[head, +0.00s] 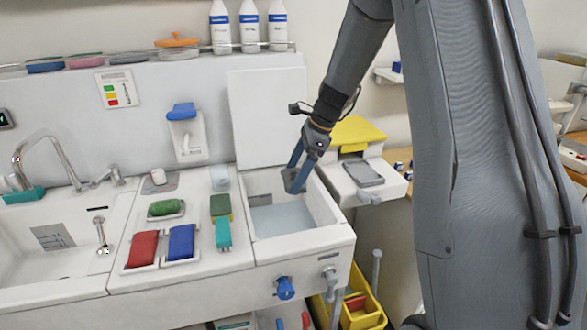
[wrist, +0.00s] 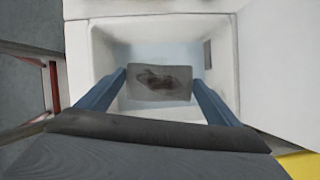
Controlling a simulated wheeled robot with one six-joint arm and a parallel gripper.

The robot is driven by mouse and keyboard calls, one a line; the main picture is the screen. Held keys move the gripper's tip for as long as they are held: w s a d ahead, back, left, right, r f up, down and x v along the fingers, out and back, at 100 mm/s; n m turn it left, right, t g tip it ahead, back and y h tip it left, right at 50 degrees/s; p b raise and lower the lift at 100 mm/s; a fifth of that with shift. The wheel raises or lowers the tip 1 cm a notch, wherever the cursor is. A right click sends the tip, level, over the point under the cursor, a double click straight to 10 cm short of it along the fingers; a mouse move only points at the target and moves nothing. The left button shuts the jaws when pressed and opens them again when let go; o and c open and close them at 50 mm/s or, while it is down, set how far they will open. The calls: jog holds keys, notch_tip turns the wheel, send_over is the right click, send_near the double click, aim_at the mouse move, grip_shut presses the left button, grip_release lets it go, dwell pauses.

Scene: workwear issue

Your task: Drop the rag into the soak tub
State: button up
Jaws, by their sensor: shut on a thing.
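The rag (head: 294,182) is grey; in the wrist view (wrist: 160,92) it shows a dark brownish stain. My gripper (head: 297,172) is shut on it, with one blue finger at each side. The soak tub (head: 327,208) is the white basin at the right end of the counter, with pale bluish water (head: 284,218) inside. The rag hangs over the tub's opening, apart from the water as far as the head view shows. In the wrist view, the tub's walls (wrist: 102,60) surround the rag. The rag hides part of the water there.
A white lid panel (head: 267,115) stands upright behind the tub. Red (head: 143,248) and blue (head: 181,242) pads and a green-and-teal brush (head: 222,222) lie to its left. A yellow-lidded bin (head: 357,132) with a grey pad stands close on the right.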

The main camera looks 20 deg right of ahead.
notch_tip(320, 180, down, 6)
jog(key=b, duration=0.5)
jog(key=shift+a+r, duration=0.1)
jog(key=o, duration=0.9)
jog(key=shift+b+v, duration=0.75)
jog(key=shift+v, duration=3.2)
